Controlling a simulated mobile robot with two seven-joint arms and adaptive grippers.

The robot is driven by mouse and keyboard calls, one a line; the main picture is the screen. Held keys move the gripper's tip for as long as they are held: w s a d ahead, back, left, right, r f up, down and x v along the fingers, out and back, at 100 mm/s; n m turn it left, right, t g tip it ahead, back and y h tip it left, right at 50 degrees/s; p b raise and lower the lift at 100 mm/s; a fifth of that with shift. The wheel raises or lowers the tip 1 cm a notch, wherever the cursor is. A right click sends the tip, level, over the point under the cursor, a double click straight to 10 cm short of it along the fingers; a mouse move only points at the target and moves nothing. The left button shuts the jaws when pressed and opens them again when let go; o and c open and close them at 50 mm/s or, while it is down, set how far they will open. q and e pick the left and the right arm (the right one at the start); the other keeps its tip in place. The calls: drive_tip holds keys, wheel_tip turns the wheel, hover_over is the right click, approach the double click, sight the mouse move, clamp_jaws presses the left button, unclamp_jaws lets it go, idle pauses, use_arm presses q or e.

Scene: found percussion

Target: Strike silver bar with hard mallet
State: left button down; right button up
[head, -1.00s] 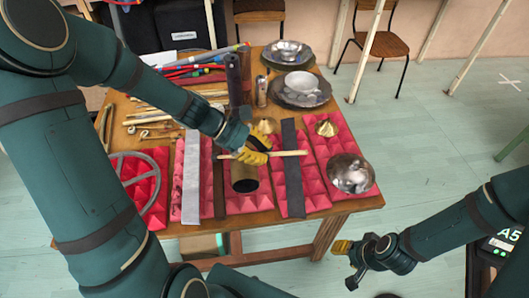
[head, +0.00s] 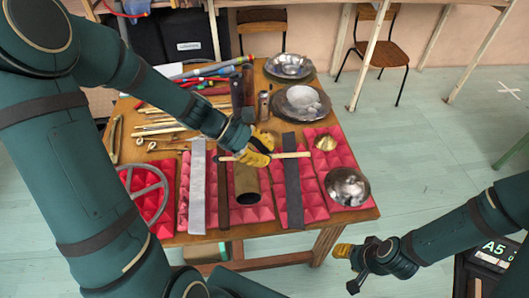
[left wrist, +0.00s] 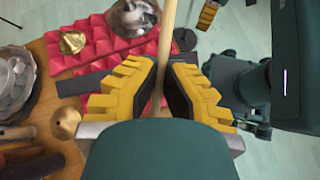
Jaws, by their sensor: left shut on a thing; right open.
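The silver bar (head: 197,185) is a flat light-grey bar lying lengthwise on red pyramid foam at the left of the table. My left gripper (head: 262,150) is shut on the thin wooden mallet stick, above the table and to the right of the bar. The mallet (head: 290,155) lies crosswise; its left end is small and darker, near the bar's right side but apart from it. In the left wrist view the pale stick (left wrist: 167,40) runs between the yellow fingers (left wrist: 162,85); its far end is cut off. My right gripper (head: 355,265) is open and empty, low in front of the table.
Close by on the foam are a dark bar (head: 292,180), a brown tube (head: 246,185), a wheel-like ring (head: 146,190), a metal bowl (head: 347,187) and a brass cone (head: 325,142). Plates with pans (head: 300,103) and several sticks (head: 165,125) lie behind.

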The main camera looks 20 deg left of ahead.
use_arm(q)
drive_tip(key=s+a+r+y+p, duration=0.2)
drive_tip(key=s+a+r+p, duration=0.1)
drive_tip(key=s+a+p, duration=0.1)
drive_tip(key=shift+a+r+p, duration=0.25)
drive_tip(key=shift+a+p, duration=0.1)
drive_tip(key=shift+p, duration=0.5)
drive_tip(key=shift+s, duration=0.1)
wheel_tip(320, 180, down, 5)
drive_tip(key=b, duration=0.3)
drive_tip(key=shift+b, duration=0.4)
